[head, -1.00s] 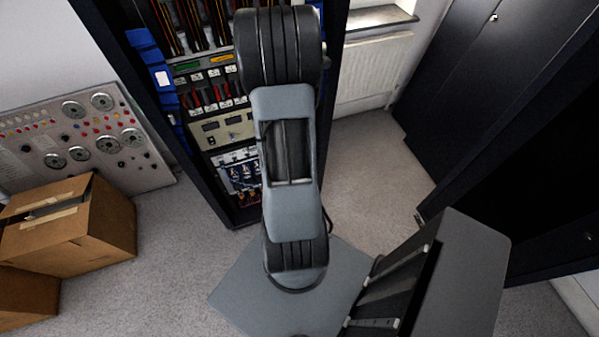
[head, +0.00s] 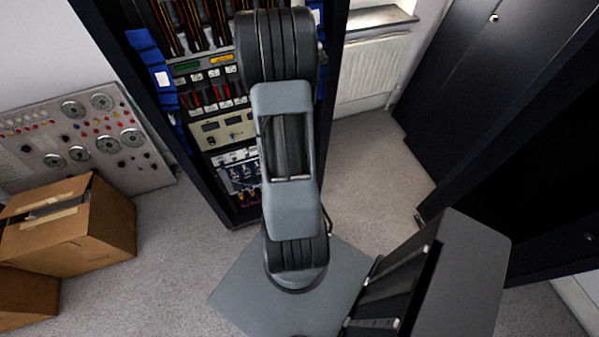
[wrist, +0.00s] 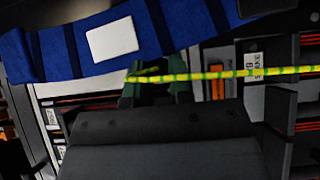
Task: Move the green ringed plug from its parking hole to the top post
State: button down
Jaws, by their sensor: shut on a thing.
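In the wrist view a yellow lead with green rings (wrist: 235,74) runs from the picture's middle to the right edge. Its left end, the green ringed plug (wrist: 150,78), lies at the tips of my gripper (wrist: 157,92), which is shut on it. The dark gripper body covers the lower middle. In the head view my arm hides the gripper and the plug. I cannot make out the parking hole or the top post in either view.
The open rack (head: 220,105) holds red and black cables, lit displays and a cream meter panel (head: 225,130). A blue strap with a white label (wrist: 112,40) crosses close above the gripper. Cardboard boxes (head: 90,235) stand left. Carpet (head: 375,160) is clear right of the rack.

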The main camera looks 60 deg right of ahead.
jog(key=shift+w+d, duration=0.55)
jog(key=shift+w, duration=0.2)
dwell(3.5)
jog(key=c, duration=0.9)
grip_release()
jog(key=shift+c, duration=0.2)
jog(key=shift+a, duration=0.15)
jog(key=shift+s+a, duration=0.25)
jog(key=shift+a, duration=0.9)
jog(key=shift+s+a, duration=0.2)
jog(key=shift+a, duration=0.95)
jog(key=shift+a, duration=0.1)
jog(key=s+a+b, duration=0.2)
jog(key=a+b, duration=0.1)
jog(key=a, duration=1)
jog(key=shift+s+a, duration=0.2)
jog(key=shift+s, duration=0.1)
